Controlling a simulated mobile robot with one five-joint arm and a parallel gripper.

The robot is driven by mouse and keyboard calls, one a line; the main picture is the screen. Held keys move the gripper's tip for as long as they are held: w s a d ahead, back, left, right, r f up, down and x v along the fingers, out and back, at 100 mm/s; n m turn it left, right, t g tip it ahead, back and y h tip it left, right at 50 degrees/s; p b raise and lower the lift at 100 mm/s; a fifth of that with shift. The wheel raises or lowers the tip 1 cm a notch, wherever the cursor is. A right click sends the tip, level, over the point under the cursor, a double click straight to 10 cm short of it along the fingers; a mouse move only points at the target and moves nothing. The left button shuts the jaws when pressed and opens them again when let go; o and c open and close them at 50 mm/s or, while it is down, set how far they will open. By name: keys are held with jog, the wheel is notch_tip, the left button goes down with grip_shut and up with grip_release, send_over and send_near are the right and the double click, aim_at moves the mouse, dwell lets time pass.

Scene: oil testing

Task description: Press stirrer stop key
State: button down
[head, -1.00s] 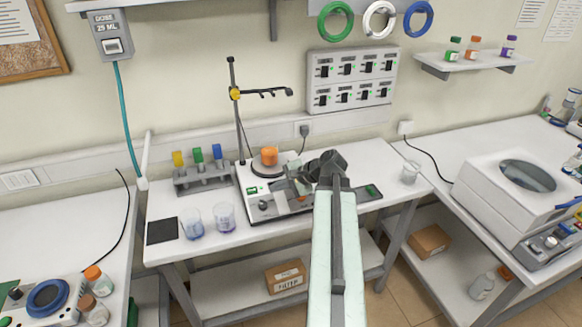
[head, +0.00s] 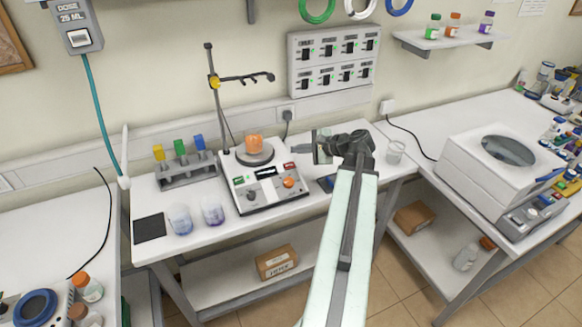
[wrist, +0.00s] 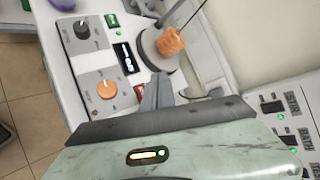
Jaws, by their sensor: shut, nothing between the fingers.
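The stirrer (head: 265,190) is a white box on the middle bench. Its front has a green key (head: 238,181), a dark display (head: 266,172), a red key (head: 290,166), a black knob (head: 252,194) and an orange knob (head: 289,182). A beaker of orange liquid (head: 254,143) stands on its round plate. My gripper (head: 315,147) is shut and empty, just right of the stirrer and apart from the red key in the head view. In the wrist view its fingers (wrist: 157,92) partly cover the red key (wrist: 140,88); whether they touch it I cannot tell.
A stand with a clamp arm (head: 215,95) rises behind the stirrer. Two beakers with purple-blue liquid (head: 213,211) stand at its left. A rack with coloured caps (head: 185,168) is at the back left.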

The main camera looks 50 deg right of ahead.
aim_at(289, 165)
jog(key=f+b, duration=0.2)
jog(key=w+f+b, duration=0.1)
jog(key=f, duration=0.1)
jog(key=w+f+b, duration=0.1)
jog(key=f+b, duration=0.1)
jog(key=shift+d+f+b, duration=0.25)
jog(key=shift+d+b, duration=0.05)
jog(key=shift+d, duration=0.05)
jog(key=shift+w+d+f+b, duration=0.1)
jog(key=shift+w+f+b, duration=0.15)
jog(key=shift+f+b, duration=0.1)
dwell(1.3)
jog(key=shift+w+f+b, duration=0.3)
jog(key=shift+f+b, duration=0.05)
jog(key=shift+w+d+f+b, duration=0.1)
jog(key=shift+f+b, duration=0.25)
jog(key=shift+b, duration=0.05)
dwell(0.6)
jog(key=shift+s+r+p, duration=0.25)
jog(key=shift+r+p, duration=0.5)
jog(key=shift+p, duration=0.05)
